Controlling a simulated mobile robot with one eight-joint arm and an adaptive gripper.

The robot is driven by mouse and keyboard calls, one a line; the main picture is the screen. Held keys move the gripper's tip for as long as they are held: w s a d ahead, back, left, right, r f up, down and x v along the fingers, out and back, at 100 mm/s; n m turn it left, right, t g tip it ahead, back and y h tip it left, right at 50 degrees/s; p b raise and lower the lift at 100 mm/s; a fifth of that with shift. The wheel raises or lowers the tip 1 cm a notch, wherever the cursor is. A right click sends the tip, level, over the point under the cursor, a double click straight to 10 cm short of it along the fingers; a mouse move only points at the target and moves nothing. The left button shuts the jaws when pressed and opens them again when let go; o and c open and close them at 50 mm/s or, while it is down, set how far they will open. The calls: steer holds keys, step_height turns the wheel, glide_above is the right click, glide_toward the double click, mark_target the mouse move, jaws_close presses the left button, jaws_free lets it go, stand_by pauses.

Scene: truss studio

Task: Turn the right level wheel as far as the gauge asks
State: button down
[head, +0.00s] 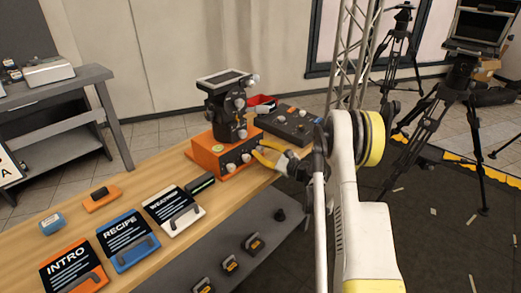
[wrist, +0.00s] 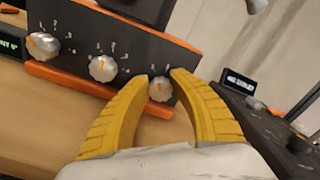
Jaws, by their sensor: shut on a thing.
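An orange and dark box (head: 222,157) stands on the wooden table and bears a row of silver knobs on its front. In the head view my gripper (head: 262,155) reaches the box's right end.
A dark control box (head: 285,125) with knobs stands behind and to the right. A small dark display box (head: 200,184) and several cards, such as the weather card (head: 173,210), lie left of the orange box. A black camera-like device (head: 228,105) rises above it.

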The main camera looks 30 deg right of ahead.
steer(key=shift+n, duration=1.1)
steer(key=c, duration=1.1)
jaws_free()
